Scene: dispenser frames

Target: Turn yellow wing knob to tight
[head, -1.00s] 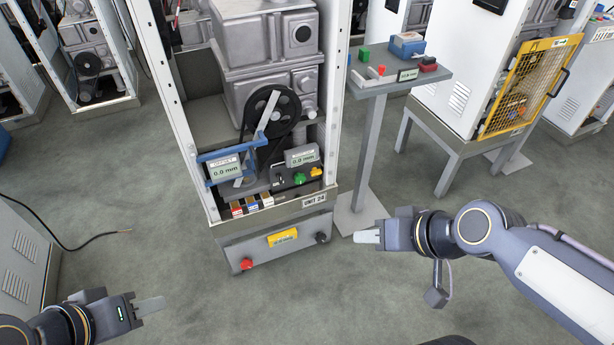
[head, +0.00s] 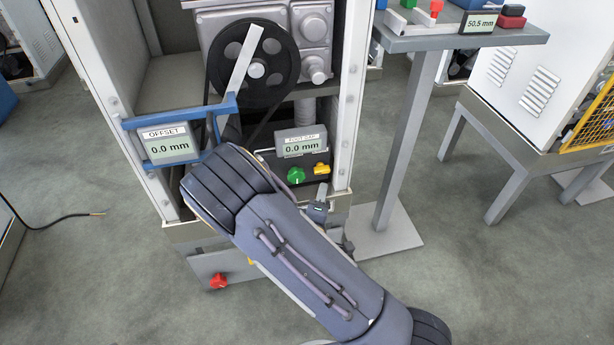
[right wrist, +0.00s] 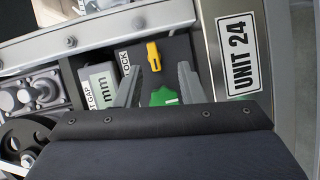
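The yellow wing knob (head: 321,169) is on the dark control panel low in the open machine frame, to the right of a green knob (head: 296,175). In the right wrist view the yellow knob (right wrist: 153,57) stands beside a partly hidden label ending in "OCK". My right gripper (right wrist: 160,68) is open and empty, its two fingers spread to either side. The yellow knob lies just beyond the fingertips, and the green knob (right wrist: 163,97) shows between the fingers. I cannot tell if anything touches. In the head view my right forearm covers the panel's lower front. My left gripper is out of view.
The offset display (head: 166,145) and foot gap display (head: 300,145) both read 0.0 mm. A blue bracket (head: 190,117) and a black pulley (head: 254,64) are above left. A "UNIT 24" plate (right wrist: 238,55) is on the frame edge. A grey stand (head: 412,130) is at right.

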